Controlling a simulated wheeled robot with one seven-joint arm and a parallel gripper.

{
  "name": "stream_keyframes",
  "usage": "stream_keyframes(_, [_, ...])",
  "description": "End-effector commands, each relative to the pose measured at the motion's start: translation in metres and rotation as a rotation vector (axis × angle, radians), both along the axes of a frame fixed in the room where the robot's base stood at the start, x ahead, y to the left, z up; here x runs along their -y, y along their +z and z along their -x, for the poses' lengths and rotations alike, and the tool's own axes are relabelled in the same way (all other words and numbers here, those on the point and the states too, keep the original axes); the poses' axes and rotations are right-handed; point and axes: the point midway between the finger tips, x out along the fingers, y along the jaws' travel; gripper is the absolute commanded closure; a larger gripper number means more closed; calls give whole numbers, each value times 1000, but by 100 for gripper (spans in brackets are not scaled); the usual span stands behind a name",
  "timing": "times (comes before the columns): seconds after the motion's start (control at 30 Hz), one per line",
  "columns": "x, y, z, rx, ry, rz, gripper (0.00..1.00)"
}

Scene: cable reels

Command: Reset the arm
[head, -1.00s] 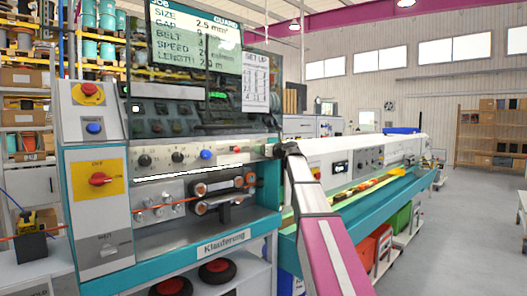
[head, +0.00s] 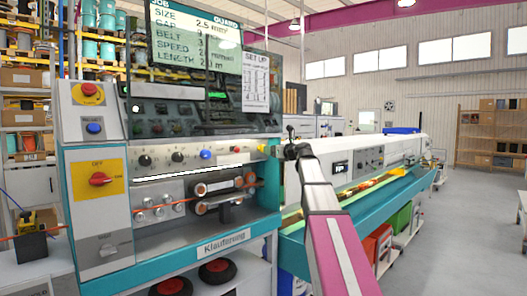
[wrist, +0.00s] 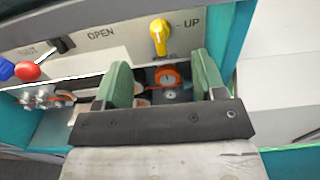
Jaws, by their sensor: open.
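My arm (head: 332,225), with a magenta link, reaches up in front of the machine in the head view. Its dark wrist end (head: 296,151) is by the right end of the control panel; the fingers cannot be made out there. In the wrist view my gripper (wrist: 161,72) is open, its two green pads wide apart with nothing held between them. Behind the gap show an orange-and-black roller (wrist: 166,76) and, above it, a yellow knob (wrist: 159,36) between the words OPEN and UP. The gripper looks apart from both.
The teal and white machine (head: 222,238) stands close on the left, with a clear guard (head: 205,110) above its panel. A long teal bench (head: 378,206) runs back to the right. Grey floor at the right (head: 455,240) is free.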

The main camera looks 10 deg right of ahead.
Motion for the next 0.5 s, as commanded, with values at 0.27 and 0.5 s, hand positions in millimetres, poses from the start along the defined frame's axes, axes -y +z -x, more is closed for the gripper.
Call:
stream_keyframes(0.27, [9,0,13,-1,0,1,36])
stream_keyframes(0.5, [9,-1,13,0,0,1,36])
